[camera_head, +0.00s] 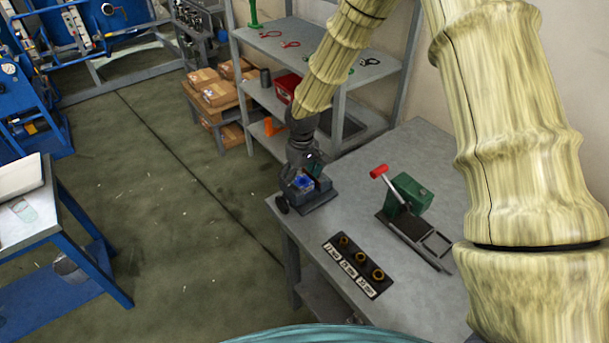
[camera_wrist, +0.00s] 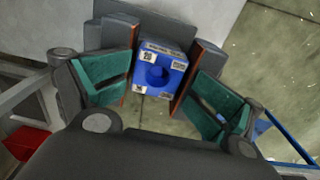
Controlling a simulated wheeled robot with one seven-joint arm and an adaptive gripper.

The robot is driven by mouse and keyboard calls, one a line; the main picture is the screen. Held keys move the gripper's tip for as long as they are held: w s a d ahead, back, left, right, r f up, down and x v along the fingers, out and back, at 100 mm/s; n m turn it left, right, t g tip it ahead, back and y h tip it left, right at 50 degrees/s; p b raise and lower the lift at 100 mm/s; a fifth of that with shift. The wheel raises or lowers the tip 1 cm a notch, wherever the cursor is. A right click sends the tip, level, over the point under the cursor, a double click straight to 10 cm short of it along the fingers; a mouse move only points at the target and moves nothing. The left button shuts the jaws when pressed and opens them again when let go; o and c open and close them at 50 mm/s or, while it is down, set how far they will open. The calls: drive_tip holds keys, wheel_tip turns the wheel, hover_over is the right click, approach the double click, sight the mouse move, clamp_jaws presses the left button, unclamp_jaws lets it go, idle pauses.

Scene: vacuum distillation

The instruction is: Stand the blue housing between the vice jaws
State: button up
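The blue housing (camera_wrist: 172,84) shows from above in the wrist view, with a round opening and small white labels. It sits between the two dark jaws of the vice (camera_wrist: 116,34), whose brown-orange facings flank it. I cannot tell whether the facings touch it. My gripper (camera_wrist: 160,86) is open, with one green-padded finger on each side of the housing and visible space between. In the head view the housing (camera_head: 303,183) is a small blue patch under my gripper (camera_head: 304,172), and the vice (camera_head: 318,198) stands at the bench's far left corner. My gripper partly hides both.
On the grey bench (camera_head: 405,270), a green press (camera_head: 411,193) with a red-knobbed lever stands right of the vice. A dark labelled plate (camera_head: 357,264) with brass rings lies nearer. A shelf (camera_head: 290,42) stands behind. Floor is open left of the bench.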

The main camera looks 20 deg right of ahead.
sight(302, 179)
drive_tip(key=shift+o, duration=0.7)
drive_tip(key=shift+g, duration=0.3)
drive_tip(key=f, duration=0.1)
drive_tip(key=w+f, duration=0.2)
drive_tip(key=shift+d+f, duration=0.25)
drive_tip(key=shift+r, duration=0.3)
drive_tip(key=shift+s+a+r, duration=0.1)
drive_tip(key=shift+a+r, duration=0.05)
drive_tip(key=shift+r, duration=0.05)
drive_tip(key=shift+s+r, duration=0.45)
drive_tip(key=shift+s, duration=0.15)
drive_tip(key=shift+s+r, duration=0.4)
drive_tip(key=shift+s, duration=0.2)
drive_tip(key=o, duration=0.4)
drive_tip(key=shift+c, duration=0.2)
drive_tip(key=shift+w+f, duration=0.2)
drive_tip(key=shift+w, duration=0.05)
drive_tip(key=shift+w+f, duration=0.15)
drive_tip(key=shift+p, duration=0.35)
